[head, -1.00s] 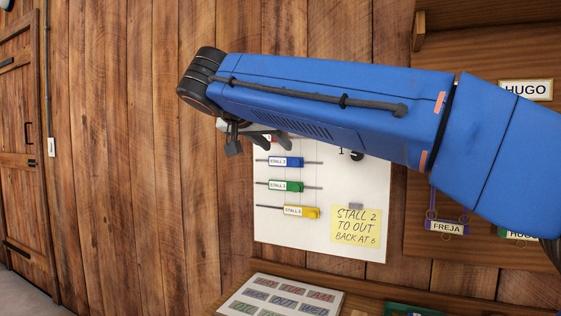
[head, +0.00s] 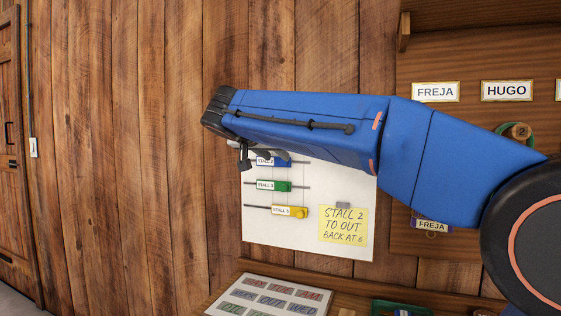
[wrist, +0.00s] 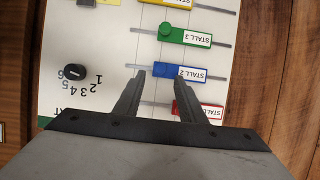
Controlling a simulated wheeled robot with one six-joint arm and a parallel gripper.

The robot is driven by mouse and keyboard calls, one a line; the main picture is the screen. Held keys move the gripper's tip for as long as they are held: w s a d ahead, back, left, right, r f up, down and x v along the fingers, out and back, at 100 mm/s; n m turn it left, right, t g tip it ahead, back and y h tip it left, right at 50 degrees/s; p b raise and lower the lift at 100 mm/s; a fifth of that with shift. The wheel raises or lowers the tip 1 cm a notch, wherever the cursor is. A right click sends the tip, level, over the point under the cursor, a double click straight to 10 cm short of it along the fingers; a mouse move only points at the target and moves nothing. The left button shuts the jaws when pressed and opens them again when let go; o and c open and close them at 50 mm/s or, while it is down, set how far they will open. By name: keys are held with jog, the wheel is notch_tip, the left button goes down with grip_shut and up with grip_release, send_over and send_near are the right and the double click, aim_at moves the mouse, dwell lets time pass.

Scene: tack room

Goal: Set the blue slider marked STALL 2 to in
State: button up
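The blue slider (wrist: 168,71) marked STALL 2 sits on a thin horizontal rod on a white board (wrist: 105,45), upside down in the wrist view. Its blue knob end lies left of its white label there. My gripper (wrist: 161,73) is open, and its two fingertips appear on either side of the knob, the right one overlapping the label. Whether they touch it I cannot tell. In the head view the blue slider (head: 284,163) shows just below my arm, which hides the board's upper part. No in or out marking is legible.
The green STALL 3 slider (wrist: 185,36) and red slider (wrist: 200,110) flank the blue one closely. A dark dial (wrist: 74,72) with numbers is on the same board. A yellow note (head: 343,226) reads "STALL 2 TO OUT BACK AT 6". A ledge with a word panel (head: 270,297) lies below.

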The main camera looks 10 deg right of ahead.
aim_at(282, 161)
jog(key=shift+x, duration=2.65)
grip_shut()
